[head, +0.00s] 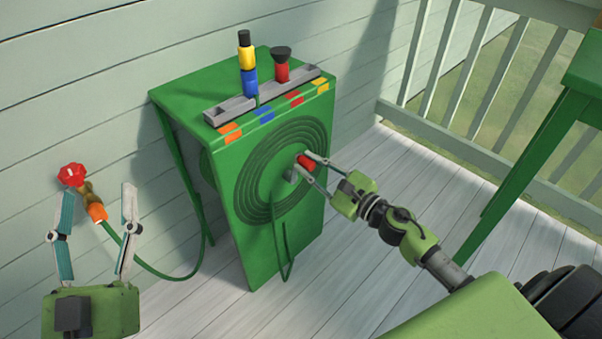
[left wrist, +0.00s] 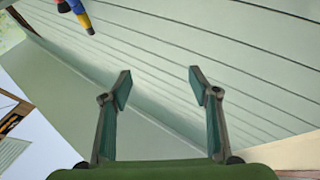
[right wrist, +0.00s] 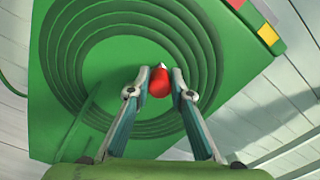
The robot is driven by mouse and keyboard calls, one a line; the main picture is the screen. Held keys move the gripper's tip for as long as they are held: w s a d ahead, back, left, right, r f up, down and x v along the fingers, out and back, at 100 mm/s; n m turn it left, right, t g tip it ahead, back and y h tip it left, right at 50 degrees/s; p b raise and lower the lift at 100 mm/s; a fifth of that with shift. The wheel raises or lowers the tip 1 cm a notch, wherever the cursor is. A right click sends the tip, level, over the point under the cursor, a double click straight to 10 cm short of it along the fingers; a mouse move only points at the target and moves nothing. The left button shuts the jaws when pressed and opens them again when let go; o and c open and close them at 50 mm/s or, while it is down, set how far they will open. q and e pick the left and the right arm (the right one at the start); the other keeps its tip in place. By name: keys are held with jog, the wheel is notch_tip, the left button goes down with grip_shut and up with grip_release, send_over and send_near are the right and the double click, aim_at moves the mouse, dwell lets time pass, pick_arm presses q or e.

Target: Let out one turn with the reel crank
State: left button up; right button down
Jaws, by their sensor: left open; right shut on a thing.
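The green hose reel cabinet (head: 300,240) stands on the deck against the wall, with ringed coils of hose (head: 262,172) on its front face. The crank's red knob (head: 306,162) is right of the coils' centre in the head view. My right gripper (head: 313,166) is shut on this knob; in the right wrist view the red knob (right wrist: 160,82) sits between the two fingertips. My left gripper (head: 97,212) is open and empty in front of the wall, at the lower left.
A red-handled tap (head: 72,175) with an orange connector is on the wall beside my left gripper, and a green hose (head: 165,274) runs from it to the cabinet. A grey tray (head: 262,95) with yellow-blue and red nozzles tops the cabinet. A green table (head: 520,150) stands at right before the railing.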

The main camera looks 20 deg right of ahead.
jog(key=shift+s+a+n+b, duration=0.3)
jog(key=shift+a+n, duration=0.4)
jog(key=shift+n, duration=0.3)
pick_arm(q)
jog(key=shift+s+r+t+h, duration=0.15)
jog(key=shift+s+r+t, duration=0.4)
jog(key=shift+r, duration=0.3)
jog(key=shift+s+r+t+h, duration=0.1)
jog(key=shift+s+r+t, duration=0.45)
jog(key=shift+r, duration=0.25)
jog(key=shift+s+r+t+h, duration=0.15)
jog(key=shift+s+r+t, duration=0.4)
jog(key=shift+r, duration=0.3)
pick_arm(e)
jog(key=shift+a+r+n, duration=0.1)
jog(key=shift+a+n, duration=0.2)
jog(key=shift+n, duration=0.3)
jog(key=c, duration=1.8)
grip_release()
pick_arm(q)
jog(key=shift+a, duration=0.1)
pick_arm(e)
jog(key=shift+s, duration=0.15)
jog(key=v, duration=1.1)
jog(key=shift+s+d, duration=0.15)
jog(key=shift+s, duration=0.25)
